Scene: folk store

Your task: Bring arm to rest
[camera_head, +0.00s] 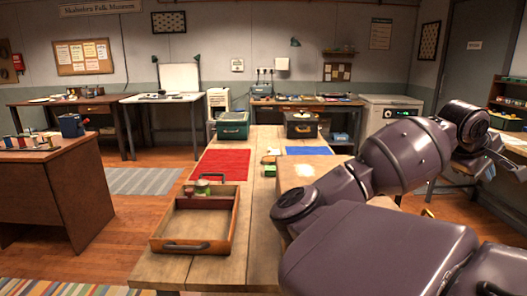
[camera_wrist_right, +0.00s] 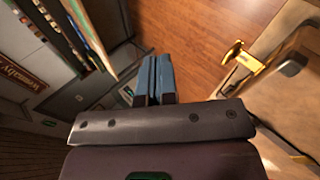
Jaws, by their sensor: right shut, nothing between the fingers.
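My right arm (camera_head: 405,155) fills the right of the head view, bent and raised beside the wooden table (camera_head: 262,190). Its far end reaches the right edge of the picture, past the table. In the right wrist view my right gripper (camera_wrist_right: 155,75) has its two bluish fingers together, with nothing between them. It points over the wooden floor and touches nothing that I can see. My left arm and left gripper do not show.
A wooden tray (camera_head: 222,242) with a green-lidded jar (camera_head: 202,187) stands on the table, near a red cloth (camera_head: 220,164) and a blue cloth (camera_head: 308,151). Two lidded boxes stand behind. In the wrist view, a brass fitting (camera_wrist_right: 240,56) shows at right.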

